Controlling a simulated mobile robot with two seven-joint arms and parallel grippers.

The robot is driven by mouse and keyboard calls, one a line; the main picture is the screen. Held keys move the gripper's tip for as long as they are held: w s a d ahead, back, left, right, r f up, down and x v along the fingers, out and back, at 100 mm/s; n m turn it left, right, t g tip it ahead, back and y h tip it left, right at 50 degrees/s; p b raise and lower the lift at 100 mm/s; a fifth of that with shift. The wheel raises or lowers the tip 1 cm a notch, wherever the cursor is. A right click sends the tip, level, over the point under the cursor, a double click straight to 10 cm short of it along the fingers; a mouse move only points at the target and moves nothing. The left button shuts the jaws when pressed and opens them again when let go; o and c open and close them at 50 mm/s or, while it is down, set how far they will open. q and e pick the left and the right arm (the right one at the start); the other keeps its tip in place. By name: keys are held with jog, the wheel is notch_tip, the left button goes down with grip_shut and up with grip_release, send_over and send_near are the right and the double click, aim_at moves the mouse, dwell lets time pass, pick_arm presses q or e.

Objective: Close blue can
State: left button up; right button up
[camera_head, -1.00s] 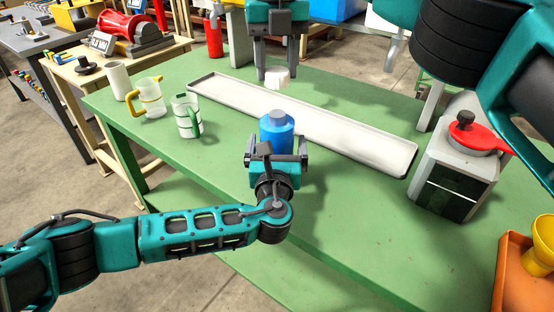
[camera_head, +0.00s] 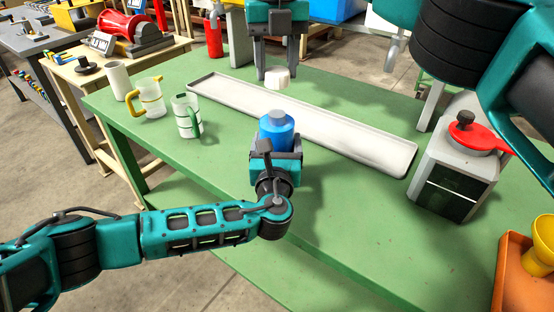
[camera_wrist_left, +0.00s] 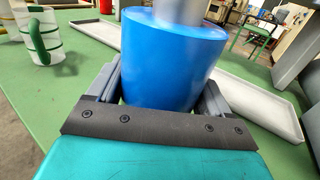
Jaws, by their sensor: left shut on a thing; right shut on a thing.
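The blue can (camera_head: 277,132) stands upright on the green table (camera_head: 340,215), with a narrower top and no lid on it. My left gripper (camera_head: 275,150) is shut on the can from the near side. In the left wrist view the blue can (camera_wrist_left: 170,62) sits between the two fingers of the left gripper (camera_wrist_left: 165,95). My right gripper (camera_head: 277,72) comes down from the top of the head view and is shut on a white round lid (camera_head: 276,81). The lid is in the air above and behind the can, apart from it.
A long white tray (camera_head: 345,141) lies behind the can. A green-handled jug (camera_head: 187,118), a yellow-handled jug (camera_head: 149,98) and a white cup (camera_head: 117,80) stand at the left. A grey machine with a red pan (camera_head: 474,138) stands at the right. The table front is clear.

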aim_at(276, 111)
pick_arm(q)
jog(key=c, duration=0.3)
jog(key=shift+c, duration=0.2)
pick_arm(e)
jog(key=shift+f, duration=2.5)
jog(key=shift+f, duration=0.9)
jog(key=shift+f, duration=0.55)
